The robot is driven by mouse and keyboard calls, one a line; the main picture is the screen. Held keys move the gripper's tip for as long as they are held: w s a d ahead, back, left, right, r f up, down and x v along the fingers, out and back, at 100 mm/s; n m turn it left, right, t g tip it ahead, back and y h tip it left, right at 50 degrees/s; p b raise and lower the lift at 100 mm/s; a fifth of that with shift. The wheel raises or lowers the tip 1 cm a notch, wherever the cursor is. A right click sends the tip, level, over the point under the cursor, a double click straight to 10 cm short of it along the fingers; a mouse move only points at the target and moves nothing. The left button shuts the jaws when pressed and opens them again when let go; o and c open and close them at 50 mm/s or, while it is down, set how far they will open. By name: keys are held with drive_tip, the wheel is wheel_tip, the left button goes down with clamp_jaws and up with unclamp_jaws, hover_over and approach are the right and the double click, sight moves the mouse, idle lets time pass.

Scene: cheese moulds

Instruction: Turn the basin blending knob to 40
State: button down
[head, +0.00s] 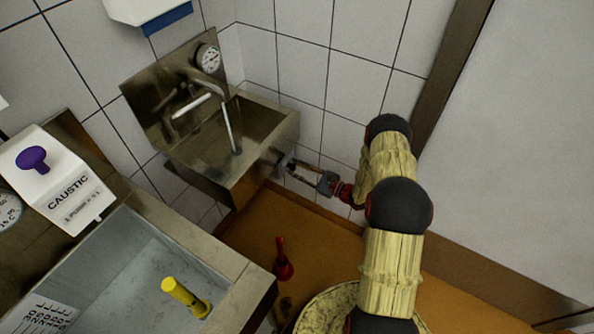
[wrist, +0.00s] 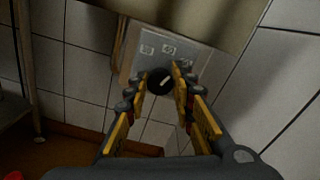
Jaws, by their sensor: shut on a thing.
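The blending knob (wrist: 160,80) is a round black dial with a pale pointer line, on a grey panel (wrist: 130,58) with small labels whose figures I cannot read. In the wrist view the pointer slants towards the upper right. My gripper (wrist: 160,87) has its two fingers closed on the knob's sides. In the head view my gripper (head: 288,164) reaches the right side of the steel basin (head: 268,157), where the knob is hidden. The round dial gauge (head: 208,57) is on the basin's backsplash; its reading is too small to tell.
A larger sink (head: 205,246) with a yellow standpipe (head: 186,297) stands at the front left, beside a caustic dispenser (head: 58,180). A red object (head: 283,262) is on the brown floor. A tiled wall is close behind the basin.

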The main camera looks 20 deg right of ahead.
drive_tip(key=shift+n+b, duration=0.75)
drive_tip(key=shift+n, duration=1.45)
drive_tip(key=c, duration=1.5)
unclamp_jaws()
drive_tip(key=shift+c, duration=0.2)
drive_tip(key=shift+s, duration=0.1)
drive_tip(key=v, duration=1.1)
drive_tip(key=shift+s+d, duration=0.2)
drive_tip(key=shift+s, duration=0.15)
drive_tip(key=shift+f, duration=0.1)
